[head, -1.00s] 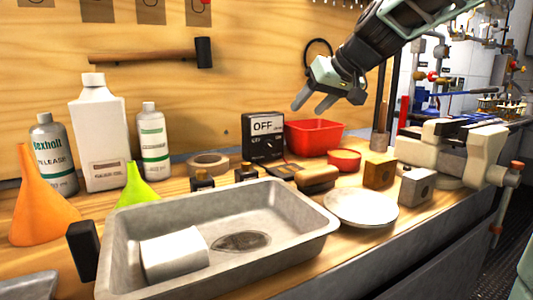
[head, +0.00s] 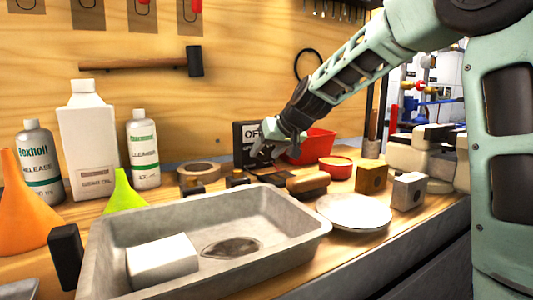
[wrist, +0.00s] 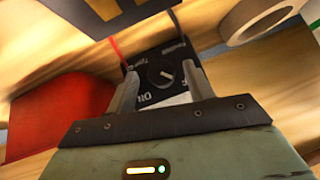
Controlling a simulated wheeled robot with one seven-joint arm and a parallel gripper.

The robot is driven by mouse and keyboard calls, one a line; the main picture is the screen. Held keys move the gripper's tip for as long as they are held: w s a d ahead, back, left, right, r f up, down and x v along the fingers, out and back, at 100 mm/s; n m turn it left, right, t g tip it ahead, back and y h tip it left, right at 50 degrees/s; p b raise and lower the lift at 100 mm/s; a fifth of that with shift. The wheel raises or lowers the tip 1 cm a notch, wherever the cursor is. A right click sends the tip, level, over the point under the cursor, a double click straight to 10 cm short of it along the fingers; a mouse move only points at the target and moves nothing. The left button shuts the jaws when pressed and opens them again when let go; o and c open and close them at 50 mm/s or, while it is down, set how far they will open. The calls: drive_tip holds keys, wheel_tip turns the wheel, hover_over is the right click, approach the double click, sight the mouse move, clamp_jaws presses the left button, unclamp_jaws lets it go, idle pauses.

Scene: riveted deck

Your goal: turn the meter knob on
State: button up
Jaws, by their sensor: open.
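The meter (head: 241,139) is a small black box with a white display panel, standing at the back of the bench. In the head view my gripper (head: 262,153) is in front of it and hides most of its face, including the knob. The wrist view shows the meter's black face (wrist: 150,60) and its round dark knob (wrist: 160,74) with a white pointer mark. My open gripper (wrist: 160,88) has one finger on each side of the knob. I cannot tell whether the fingers touch it.
A red bin (head: 318,143) stands right of the meter, and a tape roll (head: 198,171) lies to its left. In front are a grey metal tray (head: 318,226), a white plate (head: 354,211) and small blocks (head: 371,178). Bottles (head: 88,140) stand at the left.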

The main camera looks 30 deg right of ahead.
drive_tip(key=shift+w+f, duration=0.2)
drive_tip(key=c, duration=1)
